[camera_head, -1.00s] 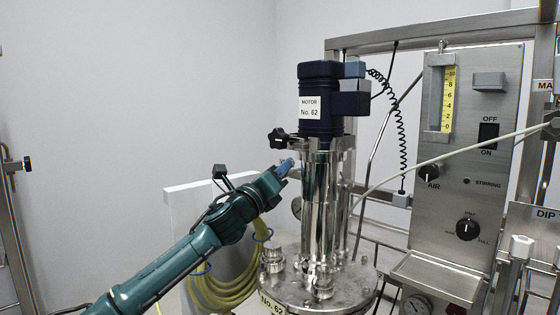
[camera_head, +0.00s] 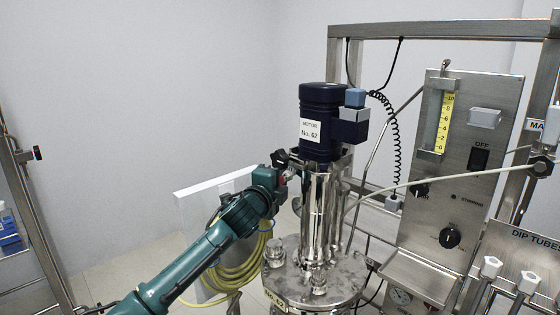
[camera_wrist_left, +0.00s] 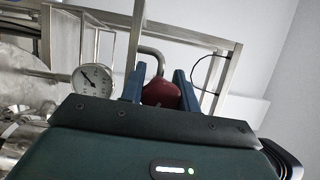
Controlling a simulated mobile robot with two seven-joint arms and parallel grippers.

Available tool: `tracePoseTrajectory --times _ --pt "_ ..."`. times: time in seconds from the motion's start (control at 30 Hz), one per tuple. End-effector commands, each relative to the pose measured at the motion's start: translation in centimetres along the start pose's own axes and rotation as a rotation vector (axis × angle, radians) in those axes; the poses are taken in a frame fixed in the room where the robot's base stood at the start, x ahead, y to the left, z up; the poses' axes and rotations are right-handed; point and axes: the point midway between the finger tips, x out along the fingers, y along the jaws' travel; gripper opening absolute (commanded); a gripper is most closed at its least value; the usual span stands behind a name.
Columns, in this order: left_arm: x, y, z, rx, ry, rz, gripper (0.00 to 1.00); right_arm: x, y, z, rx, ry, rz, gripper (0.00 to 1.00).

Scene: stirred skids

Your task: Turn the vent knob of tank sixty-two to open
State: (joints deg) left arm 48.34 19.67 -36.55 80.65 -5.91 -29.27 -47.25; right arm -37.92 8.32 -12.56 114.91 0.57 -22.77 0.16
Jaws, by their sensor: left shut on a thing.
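Tank sixty-two (camera_head: 345,280) is a shiny steel vessel with a "No. 62" plate on its front rim. Its dark blue motor (camera_head: 322,112), labelled "MOTOR No. 62", stands on a steel column (camera_head: 322,205). My left gripper (camera_head: 283,181) is at the left side of this column, just below a black clamp handle (camera_head: 280,158). In the left wrist view, the blue fingers of my left gripper (camera_wrist_left: 159,84) are shut on a red knob (camera_wrist_left: 160,95). The knob's marking and turn position are hidden. My right gripper is not in view.
A round gauge (camera_wrist_left: 92,79) is close beside the fingers in the wrist view. A yellow hose (camera_head: 225,272) hangs coiled behind my left arm. A steel control panel (camera_head: 462,165) with switch and dials stands right of the tank. Floor at the left is clear.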

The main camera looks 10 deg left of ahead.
Motion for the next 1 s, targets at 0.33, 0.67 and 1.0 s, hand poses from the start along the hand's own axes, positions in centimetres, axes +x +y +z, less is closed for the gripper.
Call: tracePoseTrajectory --times 0.33,0.67,1.0 --pt "0.0 0.1 -0.1 -0.3 0.001 0.125 0.08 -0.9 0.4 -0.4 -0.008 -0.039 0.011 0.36" --pt "0.0 0.5 -0.1 -0.529 0.001 0.218 0.08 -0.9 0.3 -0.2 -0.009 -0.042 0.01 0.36" --pt "-0.1 0.6 -0.2 -0.642 0.002 0.266 0.08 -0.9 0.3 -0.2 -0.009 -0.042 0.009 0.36"
